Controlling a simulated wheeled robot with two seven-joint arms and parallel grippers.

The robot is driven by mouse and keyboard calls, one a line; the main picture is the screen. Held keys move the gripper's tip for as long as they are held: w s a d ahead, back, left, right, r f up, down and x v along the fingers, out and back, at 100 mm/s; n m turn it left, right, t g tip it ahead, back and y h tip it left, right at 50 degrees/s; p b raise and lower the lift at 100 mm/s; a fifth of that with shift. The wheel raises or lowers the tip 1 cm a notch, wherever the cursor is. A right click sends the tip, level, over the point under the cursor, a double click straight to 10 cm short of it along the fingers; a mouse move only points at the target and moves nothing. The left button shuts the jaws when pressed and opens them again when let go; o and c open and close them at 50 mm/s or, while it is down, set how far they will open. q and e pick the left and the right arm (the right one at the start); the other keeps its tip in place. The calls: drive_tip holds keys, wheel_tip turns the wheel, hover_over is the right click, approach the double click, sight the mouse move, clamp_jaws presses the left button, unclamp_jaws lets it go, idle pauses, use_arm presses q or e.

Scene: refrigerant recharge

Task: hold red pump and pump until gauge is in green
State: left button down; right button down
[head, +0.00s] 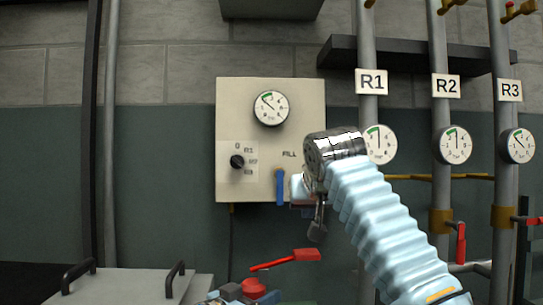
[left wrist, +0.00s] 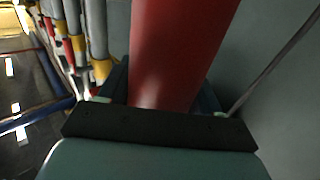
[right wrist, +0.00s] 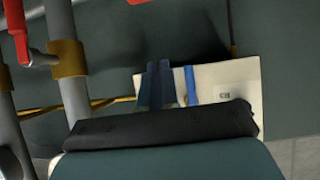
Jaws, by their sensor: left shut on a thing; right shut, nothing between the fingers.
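The red pump (left wrist: 180,50) shows as a thick red cylinder in the left wrist view, between the fingers of my left gripper (left wrist: 165,103), which is shut on it. In the head view a round red top (head: 254,288) shows at the bottom edge beside part of my left gripper (head: 232,294). The panel gauge (head: 270,108) has a green arc at upper left; its needle points up-left, and I cannot tell whether it lies in the green. My right gripper (right wrist: 160,85) is shut and empty, beside the blue FILL lever (head: 280,187), which hangs down.
The cream panel (head: 230,125) carries a selector knob (head: 237,161). Pipes labelled R1 (head: 371,82), R2 (head: 446,86) and R3 (head: 509,90) with gauges stand at right. A red handle (head: 305,255) lies below the panel. A grey lidded box (head: 125,287) is at lower left.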

sight(305, 250)
drive_tip(key=shift+f, duration=2.9)
drive_tip(key=shift+f, duration=0.7)
drive_tip(key=shift+a+f, duration=0.1)
drive_tip(key=shift+f, duration=1.3)
use_arm(q)
drive_tip(key=shift+s, duration=0.1)
use_arm(e)
drive_tip(key=shift+a+r, duration=0.1)
drive_tip(key=shift+r, duration=0.85)
drive_tip(key=shift+d+r, duration=0.2)
drive_tip(key=shift+r, duration=3.15)
use_arm(q)
drive_tip(key=shift+c, duration=0.7)
unclamp_jaws()
